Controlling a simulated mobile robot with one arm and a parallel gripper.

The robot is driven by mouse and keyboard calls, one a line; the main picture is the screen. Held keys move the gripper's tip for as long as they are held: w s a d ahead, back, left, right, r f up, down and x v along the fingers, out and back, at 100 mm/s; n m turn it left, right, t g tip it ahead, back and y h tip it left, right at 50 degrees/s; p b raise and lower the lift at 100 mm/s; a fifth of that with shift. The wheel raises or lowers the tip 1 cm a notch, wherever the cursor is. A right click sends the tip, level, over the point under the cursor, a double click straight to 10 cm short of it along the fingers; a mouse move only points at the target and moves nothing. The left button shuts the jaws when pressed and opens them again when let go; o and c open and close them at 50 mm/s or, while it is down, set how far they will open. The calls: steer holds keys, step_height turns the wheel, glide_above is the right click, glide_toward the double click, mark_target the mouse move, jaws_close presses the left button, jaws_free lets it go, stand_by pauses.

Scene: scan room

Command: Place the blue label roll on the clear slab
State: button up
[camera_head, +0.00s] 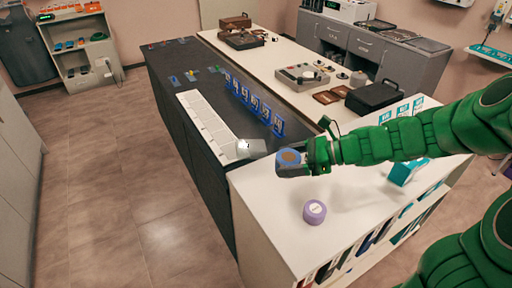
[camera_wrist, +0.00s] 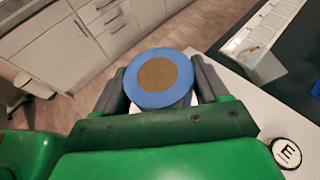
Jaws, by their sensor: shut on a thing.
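My gripper (camera_head: 296,168) is shut on the blue label roll (camera_head: 289,157), a short cylinder with a blue top ring and a brown centre. The wrist view shows the roll (camera_wrist: 158,78) between the two dark fingers. The gripper holds it near the left edge of the white counter. The clear slab appears to be the pale, see-through piece (camera_head: 252,149) just left of the roll, at the near end of the white strip; it also shows in the wrist view (camera_wrist: 268,70), right of the gripper. The roll and slab are apart.
A purple roll (camera_head: 315,211) stands on the white counter (camera_head: 265,200). A teal box (camera_head: 402,173) sits farther right. Blue numbered holders (camera_head: 255,104) line the dark counter beside the white strip (camera_head: 207,124). A black case (camera_head: 374,96) stands farther back. Floor is free at left.

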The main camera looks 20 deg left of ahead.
steer(key=w+a+f+m+t, duration=0.2)
steer(key=w+a+f, duration=0.1)
steer(key=w+a, duration=1)
glide_above(251, 145)
steer(key=s, duration=0.2)
steer(key=f, duration=0.5)
steer(key=d+f, duration=0.1)
steer(key=f, duration=0.2)
steer(key=shift+w+f, duration=0.15)
steer(key=shift+w, duration=0.1)
steer(key=shift+w+a+f, duration=0.2)
steer(key=shift+w+f, duration=0.1)
steer(key=shift+f, duration=0.15)
steer(key=shift+w+a+f, duration=0.15)
steer(key=shift+w+f, duration=0.1)
steer(key=shift+f, duration=0.15)
steer(key=shift+w+f, duration=0.15)
steer(key=shift+f, duration=1.35)
steer(key=shift+f, duration=0.35)
steer(key=o, duration=1.1)
